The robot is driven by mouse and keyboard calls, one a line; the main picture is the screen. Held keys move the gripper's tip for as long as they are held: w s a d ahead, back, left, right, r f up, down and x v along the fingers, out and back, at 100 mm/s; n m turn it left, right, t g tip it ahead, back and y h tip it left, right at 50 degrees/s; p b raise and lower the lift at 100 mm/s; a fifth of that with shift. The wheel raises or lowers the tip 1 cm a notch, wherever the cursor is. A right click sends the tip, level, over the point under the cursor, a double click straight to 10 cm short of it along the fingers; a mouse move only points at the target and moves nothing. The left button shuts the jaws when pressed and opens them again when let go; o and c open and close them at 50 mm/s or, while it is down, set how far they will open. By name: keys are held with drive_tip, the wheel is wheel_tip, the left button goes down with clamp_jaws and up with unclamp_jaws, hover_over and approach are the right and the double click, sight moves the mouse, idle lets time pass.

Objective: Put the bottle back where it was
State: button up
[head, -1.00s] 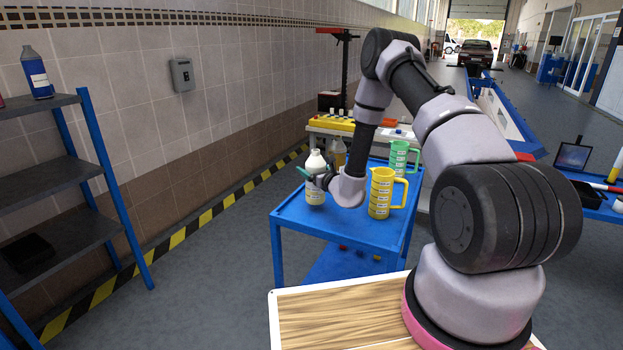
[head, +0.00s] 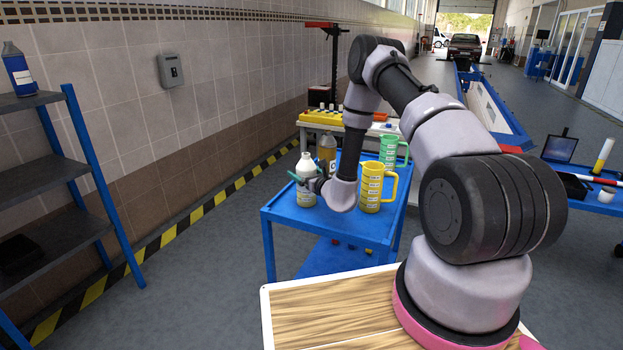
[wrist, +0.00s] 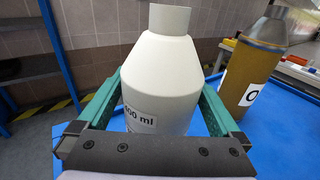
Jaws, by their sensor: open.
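A white bottle (head: 305,180) with a label reading "...00 ml" stands upright on the blue cart (head: 283,222), near its left edge. In the wrist view the white bottle (wrist: 160,75) stands between the two green fingers of my gripper (wrist: 165,108). The fingers are open on either side of it. In the head view my gripper (head: 306,181) is at the bottle and hides part of it. An amber bottle (head: 327,150) stands just behind; the wrist view shows it (wrist: 255,70) to the right with a grey top.
A yellow jug (head: 372,187) and a green jug (head: 390,150) stand on the cart right of my gripper. A dark shelf rack (head: 45,190) with a blue bottle (head: 18,70) is at the left. Floor (head: 190,270) between rack and cart is clear.

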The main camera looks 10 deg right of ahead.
drive_tip(key=f+v, duration=0.1)
drive_tip(key=v, duration=1)
drive_tip(key=s+a+r+n+g+y, duration=0.15)
drive_tip(key=a+r+n+y, duration=0.3)
drive_tip(key=r, duration=0.45)
drive_tip(key=a+r+n+g+y, duration=0.3)
drive_tip(key=a+r+n+y, duration=0.15)
drive_tip(key=r, duration=0.45)
drive_tip(key=s+a+r+n+g+y, duration=0.1)
drive_tip(key=s+a+r+n+g, duration=0.4)
drive_tip(key=s+r+n+g, duration=0.65)
drive_tip(key=s+d+r+n+h, duration=0.2)
drive_tip(key=s+h, duration=0.1)
drive_tip(key=s, duration=0.3)
drive_tip(key=s+d+r+n+h, duration=0.2)
drive_tip(key=s+r+h, duration=0.1)
drive_tip(key=s, duration=0.3)
drive_tip(key=s+d+r+n+t+h, duration=0.1)
drive_tip(key=s+d+r+t+h, duration=0.2)
drive_tip(key=d, duration=0.3)
drive_tip(key=s+d+r+n+t+h, duration=0.2)
drive_tip(key=d+r+t+h, duration=0.1)
drive_tip(key=d+h, duration=0.2)
drive_tip(key=d, duration=0.2)
drive_tip(key=shift+s+d+r+t, duration=0.25)
drive_tip(key=shift+s+r+t, duration=0.15)
